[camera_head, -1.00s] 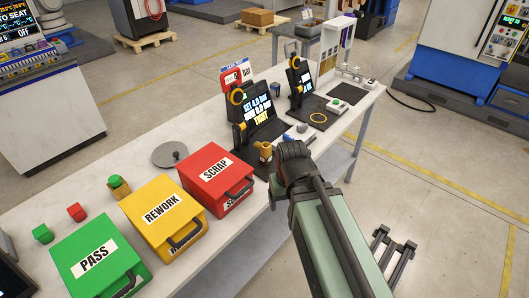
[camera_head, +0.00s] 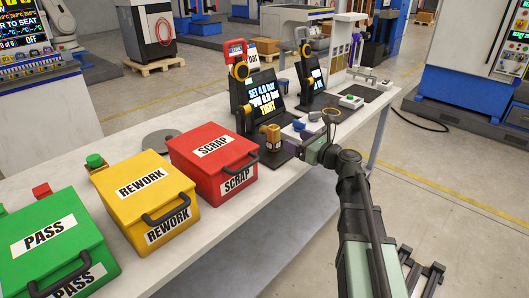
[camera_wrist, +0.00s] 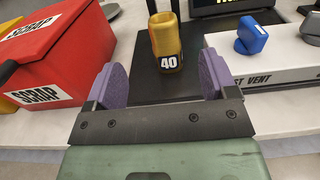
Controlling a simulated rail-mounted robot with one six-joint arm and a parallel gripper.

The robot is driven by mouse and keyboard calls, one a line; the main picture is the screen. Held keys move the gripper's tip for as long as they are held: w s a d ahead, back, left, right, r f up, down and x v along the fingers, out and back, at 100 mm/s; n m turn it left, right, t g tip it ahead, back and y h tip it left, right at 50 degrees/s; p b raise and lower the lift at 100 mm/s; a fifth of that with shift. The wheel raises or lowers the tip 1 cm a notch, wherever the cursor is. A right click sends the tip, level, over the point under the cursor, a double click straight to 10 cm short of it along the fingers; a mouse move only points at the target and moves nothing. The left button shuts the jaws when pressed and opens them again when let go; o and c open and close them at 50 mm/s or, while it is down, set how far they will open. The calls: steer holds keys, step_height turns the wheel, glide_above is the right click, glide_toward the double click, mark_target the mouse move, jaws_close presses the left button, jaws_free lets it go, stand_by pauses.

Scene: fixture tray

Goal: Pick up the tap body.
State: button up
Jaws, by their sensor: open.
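The tap body, a brass-coloured piece, appears to be the upright part (camera_head: 270,137) on the black stand beside the red SCRAP box. In the wrist view the brass part (camera_wrist: 167,48) carries a white "40" label and stands on a dark plate (camera_wrist: 160,84). My gripper (camera_wrist: 162,80) is open, its two purple pads spread to either side of the line to the brass part, which is a little beyond the pads and apart from them. In the head view my gripper (camera_head: 308,147) is at the bench's front edge, right of the brass part, partly hidden by my wrist.
The red SCRAP box (camera_head: 212,160) stands close left, then the yellow REWORK box (camera_head: 150,195) and green PASS box (camera_head: 55,245). A display reading 4.0 bar (camera_head: 264,98) rises behind. In the wrist view a blue piece (camera_wrist: 251,40) sits on a grey VENT block (camera_wrist: 268,78).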

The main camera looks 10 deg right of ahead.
mark_target(279, 131)
steer(key=x, duration=0.5)
steer(key=shift+w, duration=0.35)
steer(key=x, duration=0.5)
steer(key=shift+w+a, duration=0.1)
steer(key=shift+a, duration=0.1)
steer(key=c, duration=1.4)
